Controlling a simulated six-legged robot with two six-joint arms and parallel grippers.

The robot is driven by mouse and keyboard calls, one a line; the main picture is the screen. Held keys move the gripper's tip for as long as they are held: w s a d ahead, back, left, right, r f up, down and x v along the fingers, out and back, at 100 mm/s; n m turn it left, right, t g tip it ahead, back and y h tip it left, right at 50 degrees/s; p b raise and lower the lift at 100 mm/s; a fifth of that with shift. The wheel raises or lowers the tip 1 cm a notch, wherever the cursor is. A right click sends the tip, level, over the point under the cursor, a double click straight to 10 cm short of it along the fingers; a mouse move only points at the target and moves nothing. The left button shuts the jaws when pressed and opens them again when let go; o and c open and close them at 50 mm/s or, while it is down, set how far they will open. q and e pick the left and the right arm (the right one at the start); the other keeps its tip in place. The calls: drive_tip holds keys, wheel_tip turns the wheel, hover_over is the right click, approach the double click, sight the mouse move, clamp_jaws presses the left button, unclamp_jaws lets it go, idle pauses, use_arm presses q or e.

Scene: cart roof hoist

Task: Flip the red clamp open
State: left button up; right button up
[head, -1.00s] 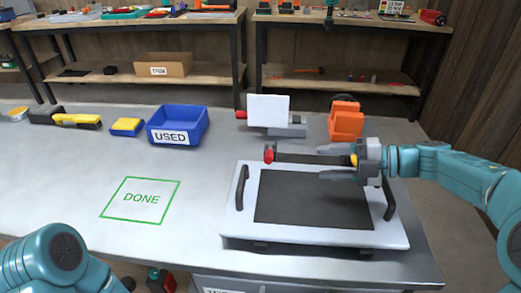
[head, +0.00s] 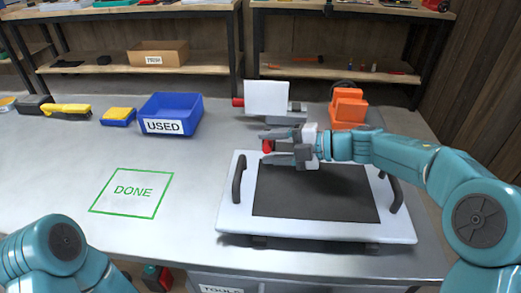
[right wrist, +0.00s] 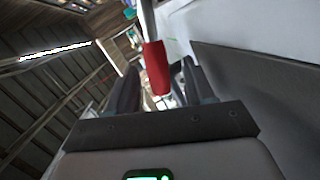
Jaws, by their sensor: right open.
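The red clamp (head: 267,146) shows as a small red end at the back edge of the white board (head: 235,215) with a dark panel and two dark handles. My right gripper (head: 270,148) is open, with its fingers on either side of the red clamp. In the right wrist view the clamp's red grip (right wrist: 157,68) on a pale rod lies between the two dark fingers (right wrist: 160,88). I cannot tell whether the fingers touch it. My left arm shows at the lower left, but its gripper is out of the picture.
A white plate on a grey fixture (head: 266,98) and an orange device (head: 347,108) stand close behind the gripper. A blue USED bin (head: 180,105), a yellow-topped block (head: 118,116) and yellow tools stand left. The green DONE square (head: 131,192) is empty.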

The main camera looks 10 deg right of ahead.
drive_tip(key=shift+x, duration=1.55)
drive_tip(key=shift+r, duration=0.1)
clamp_jaws()
drive_tip(key=r+m+p, duration=0.1)
drive_tip(key=p, duration=0.4)
drive_tip(key=r+p, duration=0.2)
drive_tip(key=p, duration=0.3)
drive_tip(key=shift+w+d+m+g, duration=0.1)
drive_tip(key=shift+w+m+g, duration=0.3)
drive_tip(key=m+p, duration=0.1)
drive_tip(key=p, duration=0.4)
drive_tip(key=w+r+m+g+p, duration=0.1)
drive_tip(key=p, duration=0.4)
drive_tip(key=shift+w+d+r, duration=0.15)
drive_tip(key=shift+w, duration=0.1)
drive_tip(key=shift+w+d+m+g+p, duration=0.1)
drive_tip(key=shift+w+m+g+p, duration=0.3)
drive_tip(key=shift+m+p, duration=0.4)
unclamp_jaws()
